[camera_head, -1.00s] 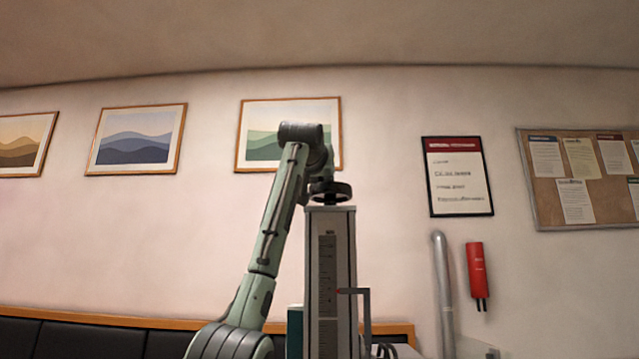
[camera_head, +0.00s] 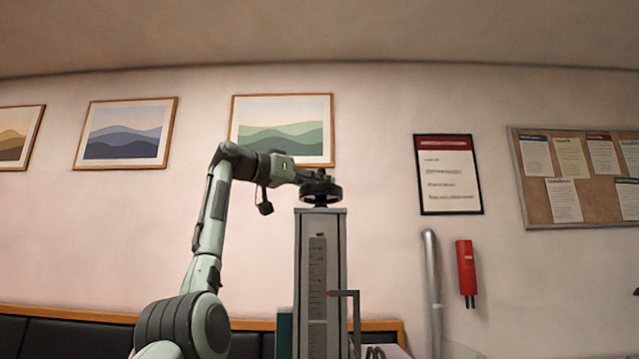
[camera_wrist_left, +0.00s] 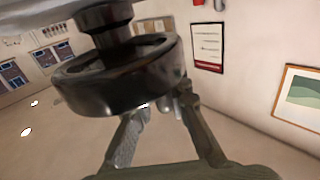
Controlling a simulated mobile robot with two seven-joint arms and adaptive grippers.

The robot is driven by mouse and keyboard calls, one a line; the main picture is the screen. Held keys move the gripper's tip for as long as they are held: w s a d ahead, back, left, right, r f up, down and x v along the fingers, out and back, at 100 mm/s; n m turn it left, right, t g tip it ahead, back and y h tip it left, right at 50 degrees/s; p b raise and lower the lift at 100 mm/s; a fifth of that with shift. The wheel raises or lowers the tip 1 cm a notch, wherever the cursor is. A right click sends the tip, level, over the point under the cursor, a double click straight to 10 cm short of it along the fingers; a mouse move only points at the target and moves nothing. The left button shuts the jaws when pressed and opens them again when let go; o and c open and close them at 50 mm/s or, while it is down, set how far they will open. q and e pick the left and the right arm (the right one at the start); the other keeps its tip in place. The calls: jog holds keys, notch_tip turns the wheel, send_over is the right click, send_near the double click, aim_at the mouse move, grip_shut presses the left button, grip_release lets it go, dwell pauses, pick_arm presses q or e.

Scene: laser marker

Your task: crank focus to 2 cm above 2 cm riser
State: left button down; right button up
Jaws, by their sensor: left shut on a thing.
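The laser marker's column (camera_head: 318,285) stands upright in the head view, with a vertical scale (camera_head: 318,270) on its front face. A red-tipped pointer (camera_head: 330,293) on a dark bracket lies against the lower part of the scale; the markings are too small to read. A dark round crank wheel (camera_head: 320,190) sits on top of the column. My left gripper (camera_head: 308,180) reaches the wheel from the left and is shut on its rim. The left wrist view shows the wheel (camera_wrist_left: 125,80) close up, with the fingers (camera_wrist_left: 158,108) at its rim. My right gripper is not in view.
A grey pipe (camera_head: 431,290) and a red cylinder (camera_head: 466,272) are on the wall to the right of the column. Framed pictures, a notice (camera_head: 448,175) and a corkboard (camera_head: 590,180) hang behind. Dark seating (camera_head: 70,340) runs along the lower left.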

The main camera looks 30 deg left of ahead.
pick_arm(q)
jog(key=shift+d+m+g+h, duration=0.2)
jog(key=shift+m+g+h, duration=0.15)
jog(key=shift+h, duration=0.25)
jog(key=c, duration=1.4)
grip_release()
jog(key=shift+c, duration=0.2)
jog(key=shift+s+a, duration=0.25)
jog(key=shift+s, duration=0.15)
jog(key=v, duration=1.1)
